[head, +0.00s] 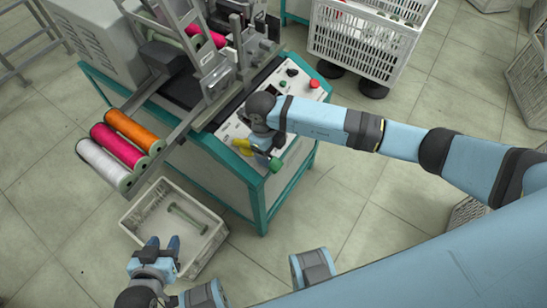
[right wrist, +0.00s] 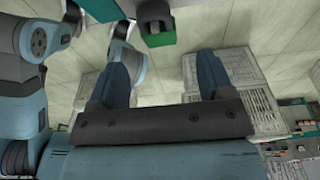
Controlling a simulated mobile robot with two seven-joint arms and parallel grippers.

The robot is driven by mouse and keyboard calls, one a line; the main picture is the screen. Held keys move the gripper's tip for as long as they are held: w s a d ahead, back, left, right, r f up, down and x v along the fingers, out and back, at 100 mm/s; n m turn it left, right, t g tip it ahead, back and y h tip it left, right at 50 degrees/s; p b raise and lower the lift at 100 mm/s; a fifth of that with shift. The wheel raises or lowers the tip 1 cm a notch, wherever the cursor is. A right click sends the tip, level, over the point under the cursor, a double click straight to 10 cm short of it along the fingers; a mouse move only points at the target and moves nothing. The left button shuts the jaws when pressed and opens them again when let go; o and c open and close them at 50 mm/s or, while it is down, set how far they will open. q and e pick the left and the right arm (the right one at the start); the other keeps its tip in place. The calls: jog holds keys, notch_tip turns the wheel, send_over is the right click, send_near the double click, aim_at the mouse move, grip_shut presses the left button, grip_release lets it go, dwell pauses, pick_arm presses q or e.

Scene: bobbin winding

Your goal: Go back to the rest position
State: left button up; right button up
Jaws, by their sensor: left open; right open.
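My left gripper (head: 162,244) is open and empty, with its two blue fingers over the near rim of a white crate (head: 133,231) on the floor. A greenish empty bobbin (head: 188,218) lies in the crate. My right arm reaches in from the right, and its wrist is above the control panel (head: 283,88) of the winding machine. The fingers of my right gripper are mostly hidden in the head view. In the right wrist view my right gripper (right wrist: 167,72) is open, with nothing between its fingers. A green part (right wrist: 157,40) shows beyond them.
White, pink and orange spools (head: 128,148) sit on a rack sticking out from the machine's left. A yellow and green part (head: 257,155) is at the panel's front edge, close to my right wrist.

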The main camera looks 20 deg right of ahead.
notch_tip(320, 180, up, 8)
jog(key=w, duration=0.1)
jog(key=shift+a+r+p, duration=0.2)
jog(key=shift+a+p, duration=0.1)
jog(key=shift+a, duration=0.1)
